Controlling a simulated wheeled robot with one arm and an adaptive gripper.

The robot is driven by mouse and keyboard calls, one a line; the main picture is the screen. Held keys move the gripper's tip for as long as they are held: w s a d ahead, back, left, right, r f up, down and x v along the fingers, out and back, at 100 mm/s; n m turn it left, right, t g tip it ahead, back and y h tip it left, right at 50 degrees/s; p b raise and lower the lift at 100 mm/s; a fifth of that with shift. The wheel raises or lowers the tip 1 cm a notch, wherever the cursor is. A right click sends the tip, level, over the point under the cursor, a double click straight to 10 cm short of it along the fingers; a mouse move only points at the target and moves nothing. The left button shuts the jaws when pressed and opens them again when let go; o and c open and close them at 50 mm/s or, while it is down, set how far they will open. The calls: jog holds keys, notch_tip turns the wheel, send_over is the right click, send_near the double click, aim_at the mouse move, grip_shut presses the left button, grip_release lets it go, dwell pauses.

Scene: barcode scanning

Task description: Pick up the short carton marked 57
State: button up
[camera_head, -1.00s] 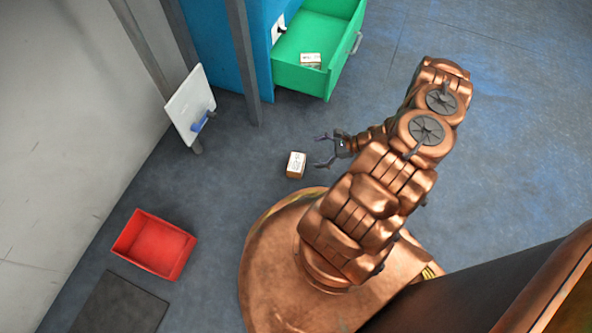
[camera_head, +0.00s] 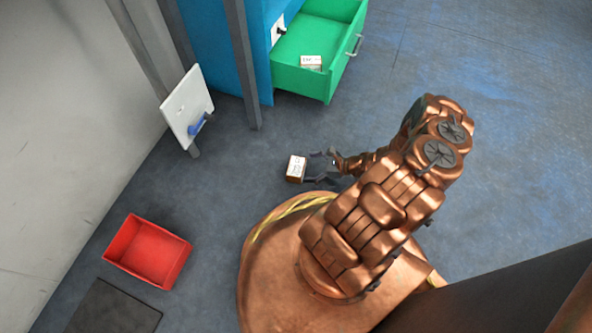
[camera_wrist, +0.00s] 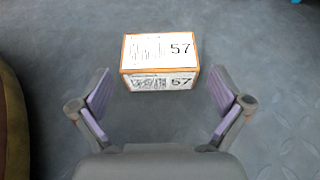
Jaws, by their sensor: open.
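The short carton marked 57 (camera_wrist: 160,52) sits on the floor, with orange-brown edges, a white label on top and a label with a barcode-like pattern on its near side. In the head view the carton (camera_head: 296,168) is just left of my gripper (camera_head: 312,168). In the wrist view my gripper (camera_wrist: 160,104) is open, with its two purple-padded fingers spread apart. The carton lies ahead, between the lines of the fingers and mostly beyond their tips. Nothing is held.
A green drawer (camera_head: 300,78) stands open at the top with another small carton (camera_head: 311,62) in it. A red bin (camera_head: 150,252) is at lower left, near a dark mat (camera_head: 115,308). A white board (camera_head: 187,107) with a blue item (camera_head: 199,124) stands by the wall. Floor around the carton is clear.

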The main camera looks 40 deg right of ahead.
aim_at(298, 167)
jog(key=shift+b+x, duration=1.05)
jog(key=shift+x, duration=1.3)
jog(key=shift+r, duration=0.15)
jog(key=c, duration=1)
jog(key=shift+a, duration=0.1)
jog(key=shift+c, duration=0.2)
jog(key=shift+r, duration=0.1)
